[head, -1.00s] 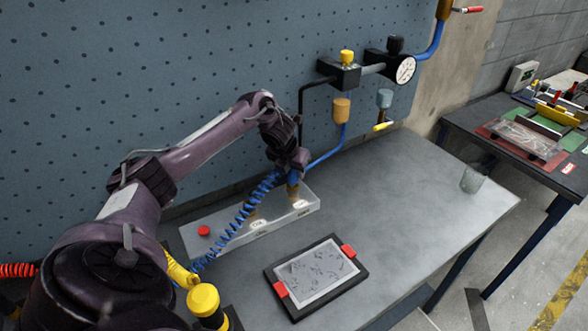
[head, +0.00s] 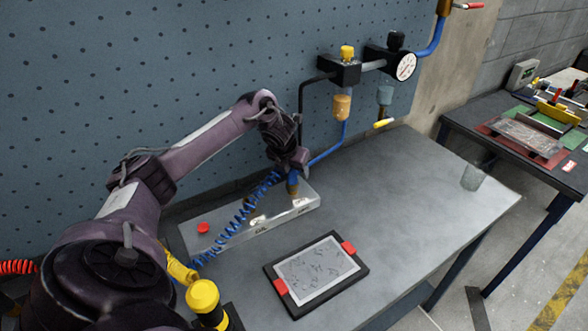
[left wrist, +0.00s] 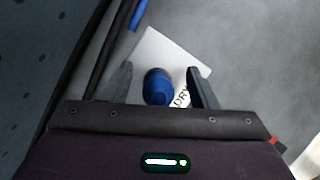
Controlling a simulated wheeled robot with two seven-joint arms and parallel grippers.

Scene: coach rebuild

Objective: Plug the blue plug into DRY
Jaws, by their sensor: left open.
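The blue plug (left wrist: 158,88) stands at the end of the pale manifold block, beside the DRY label (left wrist: 182,97), in the left wrist view. My left gripper (left wrist: 163,84) is open, with one finger on either side of the plug and gaps showing between. In the head view my left gripper (head: 292,173) is over the right end of the block (head: 235,240), just above a brass fitting (head: 293,187). The blue coiled hose (head: 243,213) runs from the gripper down to the left. How deep the plug sits is hidden. My right gripper is not in view.
A red button (head: 203,228) is on the block's left end. A framed tray with red clips (head: 362,271) lies in front. A yellow-capped cylinder (head: 204,298) stands at the lower left. Regulators and a gauge (head: 405,67) hang behind. The bench's right side is mostly clear, with a glass (head: 472,177).

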